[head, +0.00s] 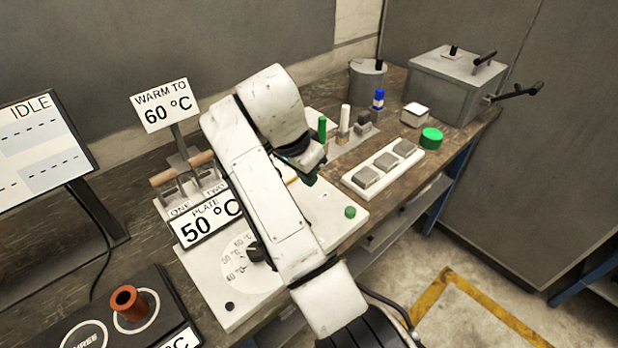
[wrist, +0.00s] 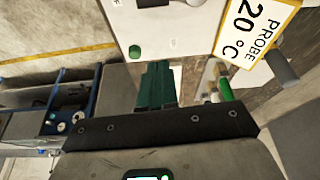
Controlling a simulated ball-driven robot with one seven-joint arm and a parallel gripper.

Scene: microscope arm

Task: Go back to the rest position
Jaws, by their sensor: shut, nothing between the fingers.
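My arm reaches up from the bottom of the head view, bends at the top and comes down over the white plate unit (head: 335,212). My gripper (head: 309,179) is partly hidden behind the arm there and hangs above the unit. In the wrist view my gripper's dark green fingers (wrist: 157,86) are together with nothing between them. A sign reading PLATE 50 °C (head: 207,217) stands on the unit, with a dial (head: 254,252) in front of it. A sign reading WARM TO 60 °C (head: 166,105) stands behind.
A white tray with grey blocks (head: 383,167), a green round piece (head: 431,138) and a grey lidded box (head: 455,82) stand at the right. A PROBE 20 °C sign (wrist: 257,30) is close beside the fingers. A monitor reading IDLE (head: 40,145) is at left.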

